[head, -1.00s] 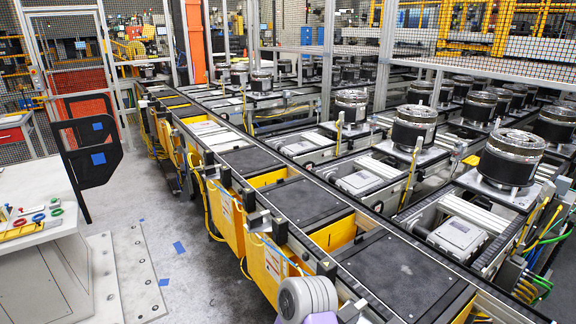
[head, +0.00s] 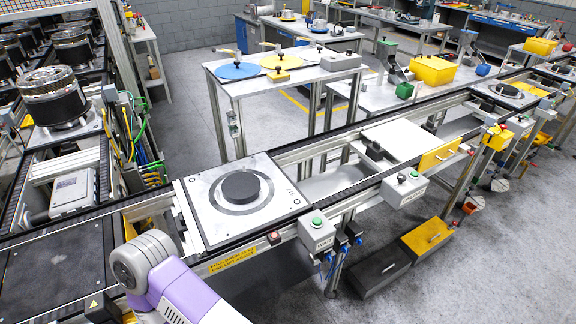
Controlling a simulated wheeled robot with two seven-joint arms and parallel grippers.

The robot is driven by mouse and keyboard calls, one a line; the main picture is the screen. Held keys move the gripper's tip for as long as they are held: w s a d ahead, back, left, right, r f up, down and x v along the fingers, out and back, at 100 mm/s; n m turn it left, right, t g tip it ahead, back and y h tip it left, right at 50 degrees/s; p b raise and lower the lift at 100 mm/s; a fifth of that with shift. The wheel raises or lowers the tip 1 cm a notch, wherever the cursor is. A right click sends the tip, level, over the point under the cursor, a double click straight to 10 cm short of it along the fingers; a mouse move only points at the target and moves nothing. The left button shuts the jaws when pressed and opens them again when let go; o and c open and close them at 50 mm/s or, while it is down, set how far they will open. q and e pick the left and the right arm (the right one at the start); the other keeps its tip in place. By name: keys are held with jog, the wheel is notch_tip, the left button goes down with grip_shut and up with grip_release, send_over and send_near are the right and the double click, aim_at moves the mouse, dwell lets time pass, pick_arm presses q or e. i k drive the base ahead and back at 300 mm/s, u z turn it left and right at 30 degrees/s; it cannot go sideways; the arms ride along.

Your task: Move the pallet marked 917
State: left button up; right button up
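A square light-grey pallet (head: 205,210) with a dark ring and a black round hub lies flat on the conveyor near the middle of the head view. A similar pallet (head: 522,99) with a dark disc is farther right on the line. A pallet (head: 88,125) at the left carries a black and silver clutch drum (head: 53,97). I cannot read the number 917 on any pallet. One of my arm links shows at the bottom, but neither gripper is in view.
Grey control boxes with green buttons (head: 317,232) stand along the conveyor's front edge. A plain white plate (head: 402,140) lies on the line. A side table (head: 300,75) stands behind. Floor is open at right.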

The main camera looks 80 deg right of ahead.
aim_at(230, 203)
jog(key=z, duration=2.1)
